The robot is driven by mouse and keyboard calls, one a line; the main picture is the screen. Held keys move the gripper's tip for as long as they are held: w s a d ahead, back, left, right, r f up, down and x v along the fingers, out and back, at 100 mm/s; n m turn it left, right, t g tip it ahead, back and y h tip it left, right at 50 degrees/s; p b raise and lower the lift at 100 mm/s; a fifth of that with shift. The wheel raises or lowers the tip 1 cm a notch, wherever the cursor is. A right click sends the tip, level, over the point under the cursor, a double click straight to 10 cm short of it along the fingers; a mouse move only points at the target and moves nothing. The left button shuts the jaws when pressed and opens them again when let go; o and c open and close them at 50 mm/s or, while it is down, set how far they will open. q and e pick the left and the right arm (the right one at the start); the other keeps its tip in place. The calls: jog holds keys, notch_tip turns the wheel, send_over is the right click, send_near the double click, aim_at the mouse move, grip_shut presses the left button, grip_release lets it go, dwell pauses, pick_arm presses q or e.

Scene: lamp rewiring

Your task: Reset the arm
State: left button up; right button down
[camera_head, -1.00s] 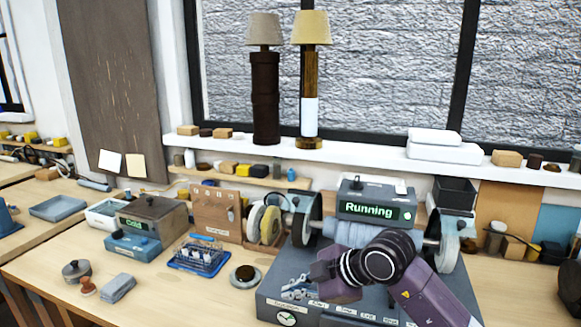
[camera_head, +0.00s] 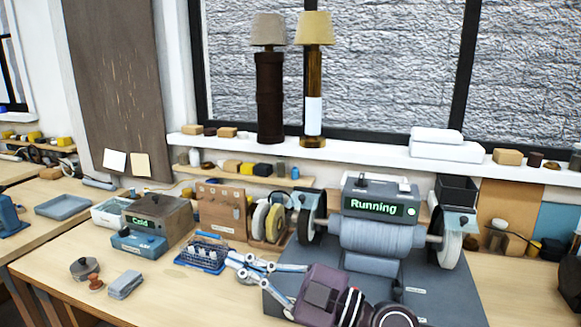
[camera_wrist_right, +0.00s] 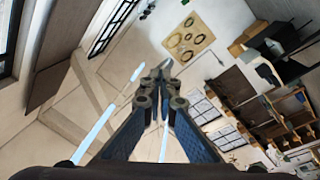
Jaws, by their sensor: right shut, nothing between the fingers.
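My right arm reaches in from the bottom of the head view, with a purple wrist (camera_head: 322,290) in front of the bench grinder. My right gripper (camera_head: 232,258) points left, its slim linkage fingers over the bench between the blue wire rack and the grinder's base. Its fingertips meet in the right wrist view (camera_wrist_right: 160,78), with nothing held between them. The wrist covers part of the grinder's base front. My left gripper is not in view.
The grinder (camera_head: 375,238) has a display reading "Running". A blue rack (camera_head: 203,255), a box reading "Cold" (camera_head: 160,220), a lidded tin (camera_head: 84,268) and grey blocks (camera_head: 125,285) stand on the bench. Two lamps (camera_head: 268,95) (camera_head: 313,95) stand on the windowsill. The front left bench has bare room.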

jog(key=w+d+r+m+t+h, duration=0.1)
jog(key=w+d+m+t+h, duration=0.1)
jog(key=d+m+t+h, duration=0.5)
jog(key=w+d+r+m+t+h, duration=0.1)
jog(key=w+d+m+t+h, duration=0.15)
jog(key=d+m+t, duration=0.65)
jog(key=s+d+f+m+g+h, duration=0.2)
jog(key=d+f+m+g+h, duration=0.2)
jog(key=d+f+h, duration=0.45)
jog(key=s+d+f+m+g+h, duration=0.2)
jog(key=d+f+m+g+h, duration=0.3)
jog(key=f, duration=0.6)
jog(key=s+f+n+g+y, duration=0.25)
jog(key=s+f+g, duration=0.35)
jog(key=s+f, duration=0.6)
jog(key=s+f+n+g+y, duration=0.25)
jog(key=s+f+g, duration=0.25)
jog(key=s+f, duration=0.65)
jog(key=s+f+g, duration=0.1)
jog(key=s+f, duration=0.1)
jog(key=f, duration=1)
jog(key=s+f, duration=0.2)
jog(key=f, duration=1)
jog(key=s+d+f+g, duration=0.1)
jog(key=s+d+f, duration=0.1)
jog(key=s+f, duration=1.4)
jog(key=shift+s+d+f+n+h+b, duration=0.25)
jog(key=shift+s+b, duration=0.2)
jog(key=shift+s, duration=0.35)
